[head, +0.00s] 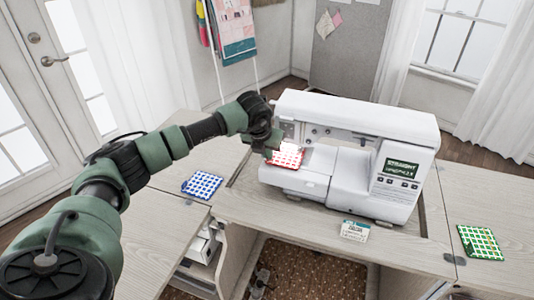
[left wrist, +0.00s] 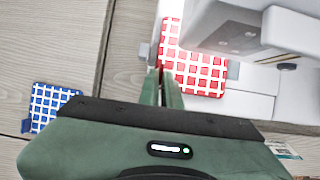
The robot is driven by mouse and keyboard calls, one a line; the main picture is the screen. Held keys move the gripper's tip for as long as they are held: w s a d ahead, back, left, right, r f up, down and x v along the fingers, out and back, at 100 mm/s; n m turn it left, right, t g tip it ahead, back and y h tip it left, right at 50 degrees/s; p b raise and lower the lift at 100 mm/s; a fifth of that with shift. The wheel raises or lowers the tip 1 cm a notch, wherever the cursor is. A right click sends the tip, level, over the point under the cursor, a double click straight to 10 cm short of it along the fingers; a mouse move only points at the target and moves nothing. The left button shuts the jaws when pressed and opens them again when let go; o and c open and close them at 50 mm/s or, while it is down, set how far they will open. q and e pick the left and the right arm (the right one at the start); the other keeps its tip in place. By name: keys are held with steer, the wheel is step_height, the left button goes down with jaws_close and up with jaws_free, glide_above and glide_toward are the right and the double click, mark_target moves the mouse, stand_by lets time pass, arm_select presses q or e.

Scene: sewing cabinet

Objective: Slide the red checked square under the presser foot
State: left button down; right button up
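The red checked square (head: 286,155) lies at the left end of the white sewing machine (head: 350,125), on its bed under the lit head. In the left wrist view the red checked square (left wrist: 192,75) runs from my fingertips to beneath the machine's head (left wrist: 235,30), which hides part of it. My left gripper (head: 271,148) is at the square's left edge. In the left wrist view its fingers (left wrist: 161,72) are close together with a bit of red between the tips. The presser foot cannot be made out clearly. My right gripper is out of view.
A blue checked square (head: 201,185) lies on the table to the left, and a green checked square (head: 480,242) at the far right. A small card (head: 355,231) lies in front of the machine. The wooden cabinet top (head: 270,211) in front of the machine is mostly clear.

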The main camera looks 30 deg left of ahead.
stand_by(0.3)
arm_select(q)
steer(key=c, duration=1.5)
jaws_free()
steer(key=shift+c, duration=0.2)
steer(key=b+v, duration=0.1)
steer(key=v, duration=0.6)
steer(key=shift+s+r, duration=0.15)
steer(key=shift+r, duration=0.2)
steer(key=shift+d, duration=0.1)
